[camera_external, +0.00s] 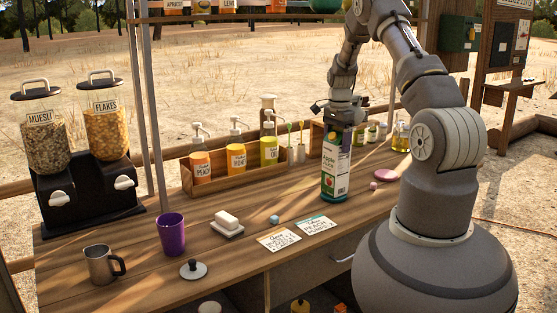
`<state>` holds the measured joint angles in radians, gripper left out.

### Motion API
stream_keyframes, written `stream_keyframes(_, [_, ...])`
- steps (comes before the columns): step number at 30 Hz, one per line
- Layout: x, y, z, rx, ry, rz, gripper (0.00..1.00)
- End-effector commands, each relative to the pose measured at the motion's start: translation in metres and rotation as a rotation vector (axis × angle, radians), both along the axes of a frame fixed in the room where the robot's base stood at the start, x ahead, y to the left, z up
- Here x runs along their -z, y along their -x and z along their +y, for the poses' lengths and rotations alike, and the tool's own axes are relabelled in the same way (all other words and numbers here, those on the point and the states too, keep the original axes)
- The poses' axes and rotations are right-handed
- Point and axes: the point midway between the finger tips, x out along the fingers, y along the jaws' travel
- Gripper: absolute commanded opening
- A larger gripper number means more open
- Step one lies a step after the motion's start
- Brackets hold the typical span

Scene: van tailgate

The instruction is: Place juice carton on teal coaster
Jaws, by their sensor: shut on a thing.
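The juice carton (336,174), white and green with an apple picture, stands upright at the right part of the wooden counter. My gripper (341,124) is above it, shut on its top. A thin teal edge, seemingly the teal coaster (334,201), shows at the carton's foot. The carton hides most of it, and I cannot tell whether the carton touches it or is just above it.
A pink disc (386,175) lies right of the carton. A wooden rack (215,186) with pump bottles stands behind left. A purple cup (172,234) stands farther left.

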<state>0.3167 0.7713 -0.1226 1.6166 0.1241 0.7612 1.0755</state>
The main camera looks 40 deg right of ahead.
Motion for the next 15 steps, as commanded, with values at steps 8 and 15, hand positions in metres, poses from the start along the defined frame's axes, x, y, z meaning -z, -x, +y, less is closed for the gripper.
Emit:
stream_keyframes(8, [0.0020, 0.0000, 0.0002, 0.000, 0.000, 0.000, 1.00])
stream_keyframes(15, [-0.0034, -0.0002, 0.0000, 0.000, 0.000, -0.001, 1.00])
